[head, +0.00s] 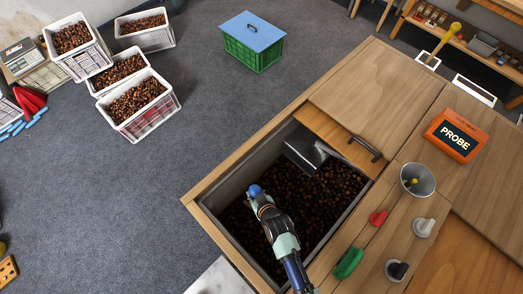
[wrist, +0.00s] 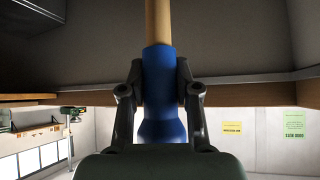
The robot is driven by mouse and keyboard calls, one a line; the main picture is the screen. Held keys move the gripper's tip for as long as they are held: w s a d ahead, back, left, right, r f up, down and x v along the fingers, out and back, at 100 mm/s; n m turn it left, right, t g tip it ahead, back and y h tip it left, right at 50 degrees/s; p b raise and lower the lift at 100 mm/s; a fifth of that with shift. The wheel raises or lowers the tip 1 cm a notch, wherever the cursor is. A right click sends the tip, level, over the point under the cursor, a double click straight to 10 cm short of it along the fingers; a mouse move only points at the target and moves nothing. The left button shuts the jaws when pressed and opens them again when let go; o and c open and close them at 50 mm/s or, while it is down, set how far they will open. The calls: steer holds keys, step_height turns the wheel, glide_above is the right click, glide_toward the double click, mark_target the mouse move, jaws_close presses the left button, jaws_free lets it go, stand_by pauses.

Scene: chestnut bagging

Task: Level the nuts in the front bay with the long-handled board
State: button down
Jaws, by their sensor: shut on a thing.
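The front bay (head: 236,178) is an open grey-lined bin in the wooden bench, filled with dark brown nuts (head: 320,197). My gripper (head: 258,198) is over the left part of the bay. In the wrist view my gripper (wrist: 160,92) is shut around the blue sleeve (wrist: 158,62) of a pale wooden handle (wrist: 158,18). The sleeve's blue end (head: 255,190) shows at my fingertips in the head view.
Nut crates (head: 142,104) stand on the floor.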

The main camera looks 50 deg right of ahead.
steer(key=shift+a, duration=0.55)
steer(key=a+p, duration=0.1)
steer(key=a, duration=0.7)
steer(key=shift+w, duration=0.15)
steer(key=shift+a, duration=0.1)
steer(key=a+b, duration=0.1)
steer(key=a, duration=0.2)
stand_by(0.3)
